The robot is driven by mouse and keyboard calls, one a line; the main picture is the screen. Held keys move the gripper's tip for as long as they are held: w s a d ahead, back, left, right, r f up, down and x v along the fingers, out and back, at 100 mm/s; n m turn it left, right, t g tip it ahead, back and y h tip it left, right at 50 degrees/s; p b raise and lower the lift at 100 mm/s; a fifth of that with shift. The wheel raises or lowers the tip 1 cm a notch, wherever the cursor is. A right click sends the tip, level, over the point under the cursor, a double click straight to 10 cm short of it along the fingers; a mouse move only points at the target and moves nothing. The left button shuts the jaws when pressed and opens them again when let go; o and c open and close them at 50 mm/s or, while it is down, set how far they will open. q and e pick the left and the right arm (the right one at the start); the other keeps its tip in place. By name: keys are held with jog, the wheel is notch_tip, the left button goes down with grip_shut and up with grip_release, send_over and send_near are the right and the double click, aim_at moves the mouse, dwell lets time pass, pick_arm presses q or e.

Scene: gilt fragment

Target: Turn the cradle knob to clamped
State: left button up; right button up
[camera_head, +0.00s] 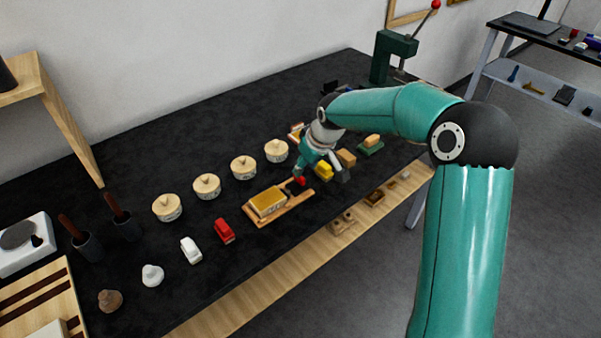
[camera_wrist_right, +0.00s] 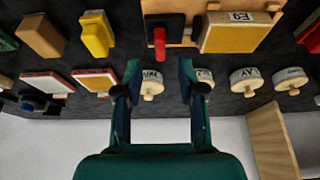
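The cradle is a light wooden board (camera_head: 290,207) in the middle of the bench, holding a gold block (camera_head: 268,201). Its red knob (camera_head: 299,182) sits on a dark plate at the board's right end. In the right wrist view the red knob (camera_wrist_right: 159,43) is a lever standing out from a black plate, beyond the fingertips. The gold block (camera_wrist_right: 237,37) lies to its right, on the wooden board (camera_wrist_right: 192,34). My right gripper (camera_head: 322,174) is open, close to the knob; its fingers (camera_wrist_right: 160,72) are spread with nothing between them. My left gripper is out of view.
Several round lidded pots (camera_head: 207,186) stand in a row behind the cradle. A red block (camera_head: 224,231) and a white block (camera_head: 191,250) lie left of it. Yellow and tan blocks (camera_head: 346,158) crowd the right side. A green press (camera_head: 393,55) stands at the back.

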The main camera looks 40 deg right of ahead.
aim_at(299, 180)
jog(key=x, duration=0.6)
jog(key=shift+p, duration=0.4)
jog(key=shift+c, duration=0.3)
grip_shut()
